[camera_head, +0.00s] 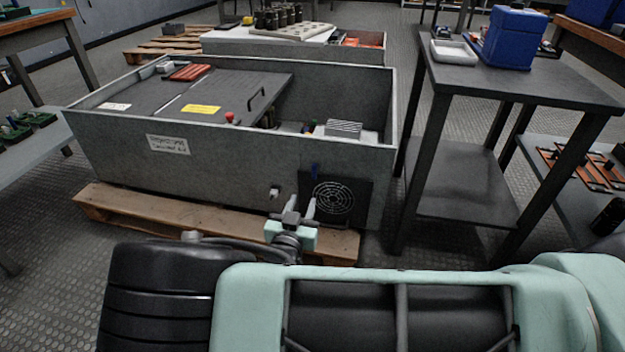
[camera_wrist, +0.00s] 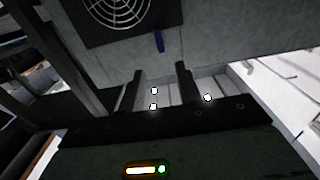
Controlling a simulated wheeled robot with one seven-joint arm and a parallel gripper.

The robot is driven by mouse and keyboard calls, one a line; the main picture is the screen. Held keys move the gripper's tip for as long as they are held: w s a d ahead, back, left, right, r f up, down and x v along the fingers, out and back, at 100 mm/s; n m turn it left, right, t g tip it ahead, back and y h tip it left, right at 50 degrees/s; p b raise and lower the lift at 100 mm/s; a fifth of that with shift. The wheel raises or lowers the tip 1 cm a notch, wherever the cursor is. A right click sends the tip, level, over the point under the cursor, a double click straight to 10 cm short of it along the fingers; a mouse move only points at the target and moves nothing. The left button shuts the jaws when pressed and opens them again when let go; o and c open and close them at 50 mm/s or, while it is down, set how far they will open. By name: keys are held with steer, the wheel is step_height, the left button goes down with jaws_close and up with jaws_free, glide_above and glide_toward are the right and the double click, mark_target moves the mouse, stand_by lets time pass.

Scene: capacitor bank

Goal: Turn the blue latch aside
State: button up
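The blue latch (camera_head: 315,171) is a small blue tab on the front wall of the grey cabinet (camera_head: 230,165), at the top edge of the black fan panel (camera_head: 308,200). In the wrist view the latch (camera_wrist: 159,41) hangs nearly upright beside the fan grille. My gripper (camera_head: 293,201) is in front of the cabinet, below and left of the latch in the head view. In the wrist view its two fingers (camera_wrist: 160,70) are apart with nothing between them, and the latch shows beyond their tips. I see no contact with the latch.
The cabinet stands on a wooden pallet (camera_head: 150,217). A dark lid (camera_head: 180,95) with a red knob and yellow label covers its left part; its right part is open. A dark table (camera_head: 540,85) with a blue box (camera_head: 515,38) stands close on the right.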

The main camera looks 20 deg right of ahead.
mark_target(314, 171)
steer(key=b+x, duration=0.4)
steer(key=x, duration=0.6)
steer(key=shift+w+d+f, duration=0.15)
steer(key=shift+w+d, duration=0.05)
steer(key=shift+w, duration=0.15)
steer(key=shift+w+d, duration=0.25)
steer(key=shift+w, duration=0.2)
jaws_close()
